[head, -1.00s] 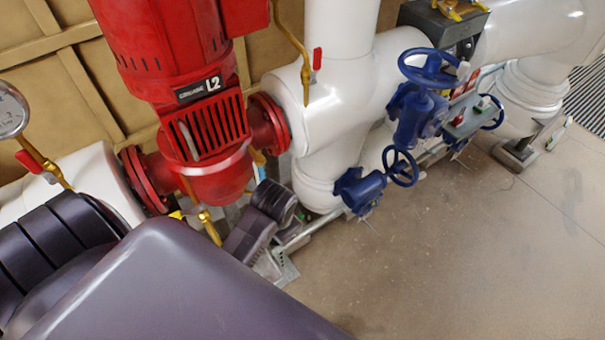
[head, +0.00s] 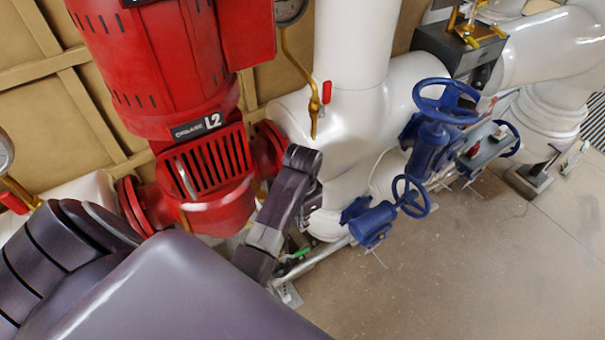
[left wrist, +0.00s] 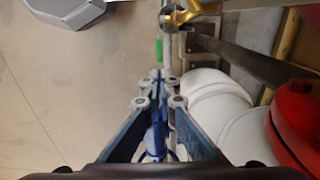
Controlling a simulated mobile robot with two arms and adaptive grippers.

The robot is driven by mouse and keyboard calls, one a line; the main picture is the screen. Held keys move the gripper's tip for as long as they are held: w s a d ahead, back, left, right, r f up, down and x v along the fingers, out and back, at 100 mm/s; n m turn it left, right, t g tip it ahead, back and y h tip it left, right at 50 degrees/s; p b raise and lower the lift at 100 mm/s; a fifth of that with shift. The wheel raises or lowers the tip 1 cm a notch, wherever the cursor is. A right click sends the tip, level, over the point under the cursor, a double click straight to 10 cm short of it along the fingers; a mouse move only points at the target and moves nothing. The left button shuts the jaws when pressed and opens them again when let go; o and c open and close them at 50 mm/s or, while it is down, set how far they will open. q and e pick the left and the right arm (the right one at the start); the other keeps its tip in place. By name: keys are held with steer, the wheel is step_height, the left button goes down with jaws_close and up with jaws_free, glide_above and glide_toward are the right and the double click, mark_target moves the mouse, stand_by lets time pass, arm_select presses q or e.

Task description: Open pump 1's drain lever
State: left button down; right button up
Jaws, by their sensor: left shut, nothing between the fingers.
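The red pump (head: 205,160) stands at the left of the head view with an "L2" plate on it. No "pump 1" mark shows. A small green handle (head: 298,254) lies low by the floor pipe, partly behind my left wrist. It also shows in the left wrist view (left wrist: 159,50), just beyond my fingertips and apart from them. A brass valve (left wrist: 178,18) is further up in that view. I cannot tell which is the drain lever. My left gripper (left wrist: 163,88) is shut and empty; in the head view it is mostly hidden behind my wrist. My right gripper is not in view.
A white pipe (head: 352,60) stands right of the pump, with blue handwheel valves (head: 430,140) beyond it. A brass gauge line with a red handle (head: 327,92) hangs in front of the pipe. The concrete floor (head: 470,270) at the right is clear.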

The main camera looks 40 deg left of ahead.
mark_target(302, 250)
arm_select(q)
step_height(302, 250, down, 13)
steer(key=shift+r, duration=0.1)
steer(key=shift+f, duration=0.5)
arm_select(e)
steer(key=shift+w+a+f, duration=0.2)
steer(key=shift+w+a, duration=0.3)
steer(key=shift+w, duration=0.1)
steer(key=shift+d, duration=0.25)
arm_select(q)
steer(key=shift+s, duration=0.1)
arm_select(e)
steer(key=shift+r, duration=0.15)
